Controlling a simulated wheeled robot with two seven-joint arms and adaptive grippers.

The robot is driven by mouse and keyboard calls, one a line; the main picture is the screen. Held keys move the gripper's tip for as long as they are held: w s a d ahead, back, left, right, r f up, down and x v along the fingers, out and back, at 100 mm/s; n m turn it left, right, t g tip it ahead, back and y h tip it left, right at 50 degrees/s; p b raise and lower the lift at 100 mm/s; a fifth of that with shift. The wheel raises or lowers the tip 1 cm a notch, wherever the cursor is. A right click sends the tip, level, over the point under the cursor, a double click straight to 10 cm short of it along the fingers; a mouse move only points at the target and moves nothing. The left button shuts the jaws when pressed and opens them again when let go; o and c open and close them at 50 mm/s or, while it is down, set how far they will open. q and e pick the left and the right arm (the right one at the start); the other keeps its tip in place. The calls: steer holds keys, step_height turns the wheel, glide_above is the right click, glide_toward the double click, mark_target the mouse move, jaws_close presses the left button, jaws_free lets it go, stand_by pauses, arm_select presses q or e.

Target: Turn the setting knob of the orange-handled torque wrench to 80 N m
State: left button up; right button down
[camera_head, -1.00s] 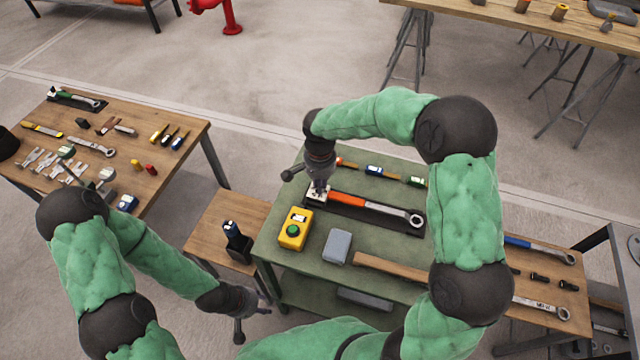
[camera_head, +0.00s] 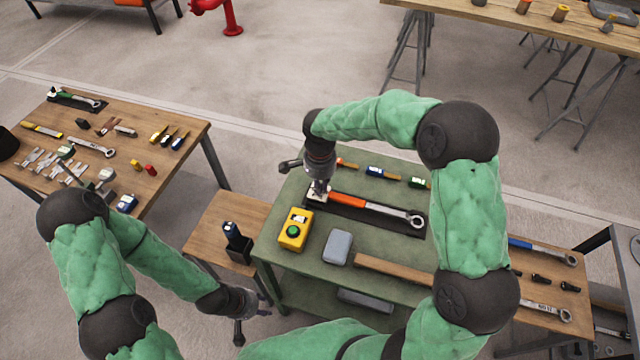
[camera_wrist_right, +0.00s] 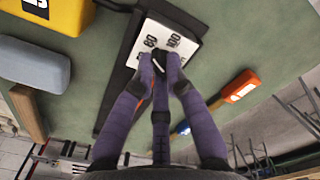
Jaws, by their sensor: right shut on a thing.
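The torque wrench with the orange handle (camera_head: 347,201) lies in a black tray (camera_head: 380,222) on the green table, its steel ring head to the right. A white scale plate (camera_head: 318,191) is at its left end. In the right wrist view the plate (camera_wrist_right: 180,42) shows 80 and 100. My right gripper (camera_head: 319,186) points down at this end, its fingers (camera_wrist_right: 160,65) shut together on the small knob, which they mostly hide. The knob's exact setting cannot be read. My left gripper (camera_head: 255,306) hangs low at the green table's front left corner, away from the wrench; its finger opening is unclear.
A yellow box with a green button (camera_head: 295,231), a grey box (camera_head: 338,246) and a wooden handle (camera_head: 395,270) lie in front of the wrench. Several small coloured-handled tools (camera_head: 375,171) lie behind it. A wooden table with tools (camera_head: 180,118) stands left.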

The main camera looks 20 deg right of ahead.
steer(key=c, duration=1.2)
jaws_free()
steer(key=shift+c, duration=0.2)
step_height(320, 180, up, 12)
